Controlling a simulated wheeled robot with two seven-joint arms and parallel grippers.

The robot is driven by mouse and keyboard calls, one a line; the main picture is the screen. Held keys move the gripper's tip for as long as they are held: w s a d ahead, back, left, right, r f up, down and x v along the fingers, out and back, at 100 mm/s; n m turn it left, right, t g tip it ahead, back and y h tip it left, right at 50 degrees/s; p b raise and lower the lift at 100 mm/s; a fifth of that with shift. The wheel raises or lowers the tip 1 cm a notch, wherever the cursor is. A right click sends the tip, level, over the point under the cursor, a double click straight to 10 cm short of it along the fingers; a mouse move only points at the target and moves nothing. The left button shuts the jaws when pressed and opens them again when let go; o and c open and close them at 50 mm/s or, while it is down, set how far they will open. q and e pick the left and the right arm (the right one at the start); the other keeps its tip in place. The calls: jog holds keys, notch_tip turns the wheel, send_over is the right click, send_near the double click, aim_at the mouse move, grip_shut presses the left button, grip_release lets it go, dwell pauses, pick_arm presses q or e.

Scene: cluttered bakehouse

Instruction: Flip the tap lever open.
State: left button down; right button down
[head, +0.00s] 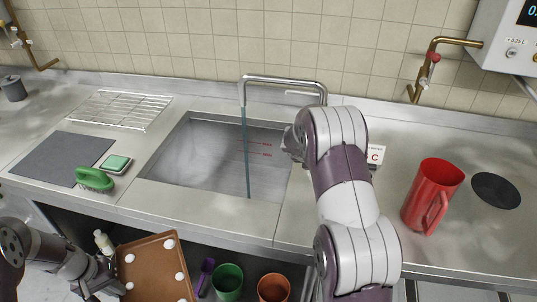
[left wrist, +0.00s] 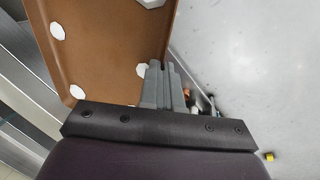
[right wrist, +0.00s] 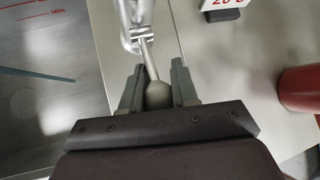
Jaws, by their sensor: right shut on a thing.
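The chrome tap (head: 285,80) arches over the sink (head: 185,165) in the head view. A thin blue-grey line, which looks like a water stream, runs from its spout into the basin. In the right wrist view the tap lever (right wrist: 149,62) is a slim metal rod with a rounded knob end. My right gripper (right wrist: 157,80) has its fingers on either side of that knob and is shut on it. In the head view my right arm hides the lever and most of this gripper. My left gripper (head: 105,283) is low at the left, beside the brown board; its fingers (left wrist: 160,68) look shut and empty.
A red jug (head: 432,195) and a dark round mat (head: 496,190) are right of the sink. A card (head: 376,155) stands behind my right arm. A green brush (head: 95,180), a grey mat (head: 62,158) and a wire rack (head: 120,110) are left. Cups (head: 228,282) stand below.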

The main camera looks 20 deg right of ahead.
jog(key=shift+w+r, duration=0.1)
jog(key=shift+r, duration=0.1)
jog(key=c, duration=0.9)
grip_release()
jog(key=shift+a+f, duration=0.1)
jog(key=v, duration=1.2)
